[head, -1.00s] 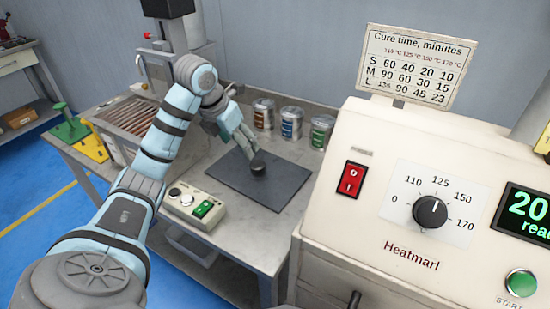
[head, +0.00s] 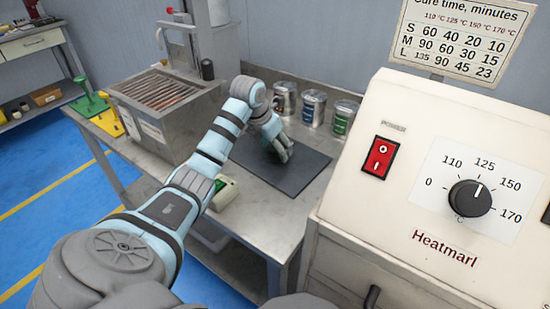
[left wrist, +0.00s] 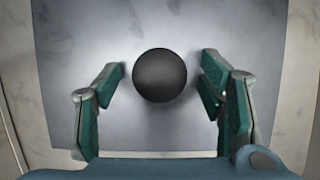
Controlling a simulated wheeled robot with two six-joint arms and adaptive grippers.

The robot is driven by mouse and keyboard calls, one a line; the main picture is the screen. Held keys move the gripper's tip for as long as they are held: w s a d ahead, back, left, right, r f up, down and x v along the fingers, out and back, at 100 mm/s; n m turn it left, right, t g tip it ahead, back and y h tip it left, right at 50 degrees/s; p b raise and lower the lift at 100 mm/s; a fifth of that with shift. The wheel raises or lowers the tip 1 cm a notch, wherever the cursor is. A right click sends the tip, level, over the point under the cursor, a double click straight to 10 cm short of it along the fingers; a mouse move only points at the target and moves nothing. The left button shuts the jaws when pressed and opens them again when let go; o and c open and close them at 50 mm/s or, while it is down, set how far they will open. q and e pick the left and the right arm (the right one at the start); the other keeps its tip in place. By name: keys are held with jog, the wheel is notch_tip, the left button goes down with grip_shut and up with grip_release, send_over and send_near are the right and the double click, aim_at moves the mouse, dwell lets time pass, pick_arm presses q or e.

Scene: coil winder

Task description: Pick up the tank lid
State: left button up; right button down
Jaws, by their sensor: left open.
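The tank lid (head: 305,172) looks like a flat dark grey plate lying on the metal bench. In the left wrist view the plate (left wrist: 160,125) carries a round black knob (left wrist: 160,75). My left gripper (head: 280,151) is over the middle of the plate, pointing down, and hides the knob in the head view. In the left wrist view the open left gripper (left wrist: 163,82) has one green-padded finger on each side of the knob, with a gap on both sides. I cannot tell how far the fingertips are above the plate. My right gripper is not in view.
An open tank (head: 165,100) with a row of copper-coloured bars stands left of the lid. Several cans, one of them green-labelled (head: 343,118), stand behind the plate. A Heatmarl oven (head: 420,180) rises on the right. A small control box (head: 224,192) is partly behind my arm.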

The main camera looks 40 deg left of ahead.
pick_arm(q)
jog(key=shift+r, duration=0.15)
grip_shut()
jog(key=shift+r, duration=0.15)
